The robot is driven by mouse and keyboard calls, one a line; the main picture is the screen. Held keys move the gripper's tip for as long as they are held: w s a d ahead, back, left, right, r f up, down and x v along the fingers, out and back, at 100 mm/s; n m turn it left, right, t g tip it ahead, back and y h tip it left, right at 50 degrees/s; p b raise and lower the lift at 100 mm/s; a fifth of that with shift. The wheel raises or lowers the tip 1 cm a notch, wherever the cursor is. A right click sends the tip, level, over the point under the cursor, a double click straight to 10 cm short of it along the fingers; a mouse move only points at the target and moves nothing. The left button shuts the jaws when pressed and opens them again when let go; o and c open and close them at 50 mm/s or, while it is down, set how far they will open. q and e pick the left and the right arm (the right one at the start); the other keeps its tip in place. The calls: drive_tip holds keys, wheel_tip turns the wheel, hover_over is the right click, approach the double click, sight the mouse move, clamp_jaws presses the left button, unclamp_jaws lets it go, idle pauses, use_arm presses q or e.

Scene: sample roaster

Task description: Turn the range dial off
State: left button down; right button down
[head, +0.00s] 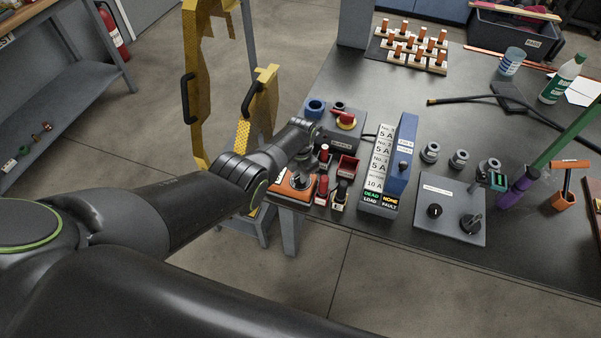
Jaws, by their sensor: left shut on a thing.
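An orange meter (284,190) lies near the front left corner of the dark bench. Its dark range dial (298,181) is on its top face, mostly hidden. My left arm reaches in from the left, and its wrist is above the meter. My left gripper (301,177) points down at the dial and is shut on it. The fingertips are small and dark here, so the dial's pointer and setting cannot be read. My right gripper is not in view.
Right of the meter are red and black probes (323,186), a blue-and-white load box (380,206) and a grey panel (426,224) with black knobs. A grey box with a red handle (346,120) stands behind.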

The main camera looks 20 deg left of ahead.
use_arm(q)
drive_tip(key=c, duration=1.4)
unclamp_jaws()
drive_tip(key=shift+r+p, duration=0.4)
drive_tip(key=shift+r, duration=0.1)
wheel_tip(320, 180, up, 6)
drive_tip(key=p, duration=0.3)
drive_tip(key=shift+f, duration=0.25)
wheel_tip(320, 180, up, 11)
drive_tip(key=shift+f+p, duration=0.1)
drive_tip(key=shift+p, duration=0.2)
